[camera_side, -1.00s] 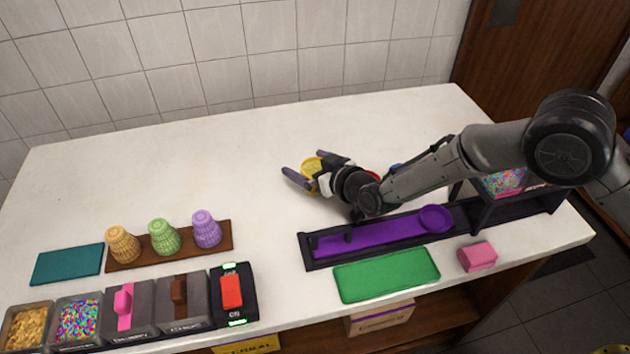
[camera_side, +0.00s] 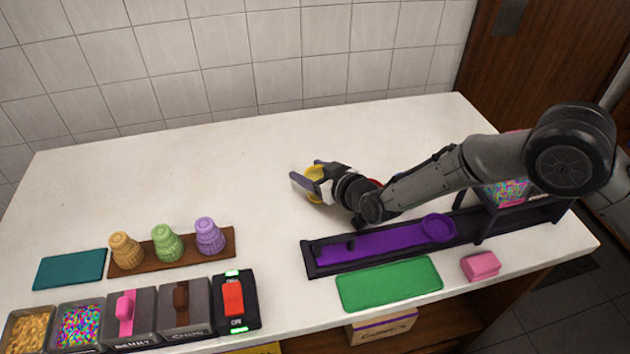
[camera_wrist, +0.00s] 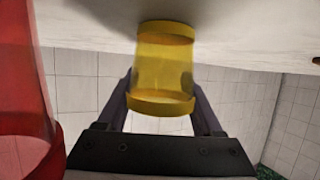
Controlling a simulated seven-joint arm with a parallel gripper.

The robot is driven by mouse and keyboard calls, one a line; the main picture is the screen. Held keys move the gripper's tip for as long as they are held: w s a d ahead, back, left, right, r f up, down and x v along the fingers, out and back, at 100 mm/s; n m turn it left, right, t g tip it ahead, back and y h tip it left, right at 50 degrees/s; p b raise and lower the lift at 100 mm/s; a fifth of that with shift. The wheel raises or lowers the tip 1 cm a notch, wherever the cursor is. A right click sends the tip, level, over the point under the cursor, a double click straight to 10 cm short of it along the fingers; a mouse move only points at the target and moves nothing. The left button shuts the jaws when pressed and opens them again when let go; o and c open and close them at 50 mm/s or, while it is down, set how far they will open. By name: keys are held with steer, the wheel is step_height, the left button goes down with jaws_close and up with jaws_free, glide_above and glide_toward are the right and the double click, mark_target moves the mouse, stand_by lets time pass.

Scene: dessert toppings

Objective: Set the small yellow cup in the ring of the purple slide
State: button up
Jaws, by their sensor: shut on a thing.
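The small yellow cup (camera_side: 315,180) is between the fingers of my gripper (camera_side: 308,177), which is shut on it, towards the middle of the counter. In the wrist view the yellow cup (camera_wrist: 163,72) fills the space between both fingers of my gripper (camera_wrist: 160,105). I cannot tell whether the cup touches the counter. The purple slide (camera_side: 385,241) lies in a dark tray, nearer the front edge. Its ring (camera_side: 438,228) is at the right end, empty, and apart from the cup.
A red cup (camera_wrist: 22,100) stands close on the left in the wrist view, mostly hidden by my arm in the side view. A green mat (camera_side: 388,284) and pink block (camera_side: 480,266) lie in front of the slide. Cones (camera_side: 166,243) and topping bins (camera_side: 80,325) are left.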

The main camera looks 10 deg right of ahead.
steer(key=shift+r, duration=0.15)
steer(key=shift+r, duration=0.2)
step_height(320, 180, up, 2)
steer(key=shift+r, duration=0.15)
steer(key=s+d+r, duration=0.7)
steer(key=s+r, duration=0.3)
steer(key=s, duration=0.1)
steer(key=s+d+f+m+h, duration=0.1)
steer(key=s+d+m+h, duration=0.15)
steer(key=d, duration=0.45)
steer(key=s+d+f+m+h, duration=0.1)
steer(key=s+d+m+h, duration=0.15)
steer(key=d, duration=0.55)
steer(key=shift+t, duration=0.4)
steer(key=f, duration=0.4)
steer(key=shift+w+d+f, duration=0.1)
steer(key=shift+w+f, duration=0.2)
steer(key=shift+f, duration=2.4)
